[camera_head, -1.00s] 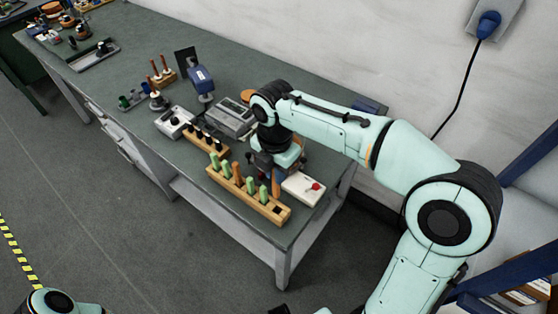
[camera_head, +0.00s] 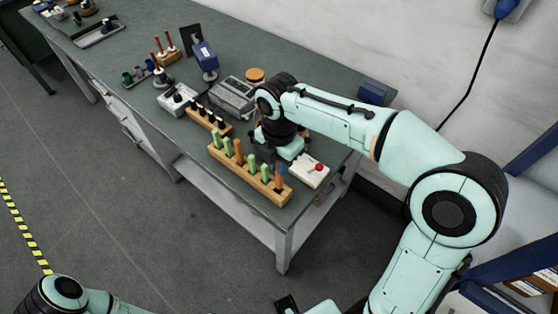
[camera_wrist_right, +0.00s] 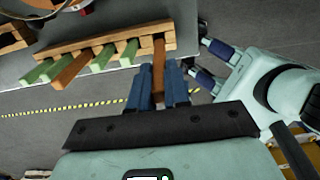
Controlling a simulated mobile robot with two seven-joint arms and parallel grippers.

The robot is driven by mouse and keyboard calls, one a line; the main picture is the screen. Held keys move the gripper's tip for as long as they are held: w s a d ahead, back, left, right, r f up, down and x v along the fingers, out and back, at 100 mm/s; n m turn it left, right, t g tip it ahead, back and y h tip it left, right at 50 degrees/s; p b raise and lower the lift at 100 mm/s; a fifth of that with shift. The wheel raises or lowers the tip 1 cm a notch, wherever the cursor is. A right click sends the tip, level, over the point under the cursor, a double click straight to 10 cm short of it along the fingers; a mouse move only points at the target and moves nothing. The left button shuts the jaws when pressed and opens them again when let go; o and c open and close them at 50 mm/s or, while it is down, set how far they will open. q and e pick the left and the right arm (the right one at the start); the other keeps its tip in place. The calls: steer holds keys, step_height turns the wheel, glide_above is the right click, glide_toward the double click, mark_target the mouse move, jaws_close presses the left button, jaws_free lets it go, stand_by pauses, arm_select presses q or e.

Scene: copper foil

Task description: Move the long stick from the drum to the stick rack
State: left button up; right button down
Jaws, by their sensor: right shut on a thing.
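The stick rack (camera_head: 243,178) is a long wooden block near the table's front edge, with several green and orange sticks standing in it. It also shows in the right wrist view (camera_wrist_right: 108,43). My right gripper (camera_wrist_right: 160,85) is shut on an orange-brown stick (camera_wrist_right: 158,56) at the rack's end. The stick's far end meets the rack there; I cannot tell how deep it sits. In the head view the right fingers are mostly hidden behind the wrist and sticks. My left gripper (camera_wrist_right: 208,62) has its two blue fingers apart, beyond the table edge. I cannot identify the drum with certainty.
A smaller block with dark pegs (camera_head: 208,119), a grey device (camera_head: 233,97) and an orange-topped round thing (camera_head: 255,75) are behind. The table's front edge is close to the rack.

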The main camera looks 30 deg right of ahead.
steer(key=shift+w, duration=0.15)
steer(key=shift+f, duration=0.45)
steer(key=shift+f+b, duration=0.4)
steer(key=shift+f, duration=0.1)
stand_by(0.8)
steer(key=shift+f+b, duration=0.35)
steer(key=shift+f, duration=0.4)
steer(key=c, duration=1)
jaws_free()
steer(key=shift+r+p, duration=0.8)
steer(key=shift+r, duration=0.3)
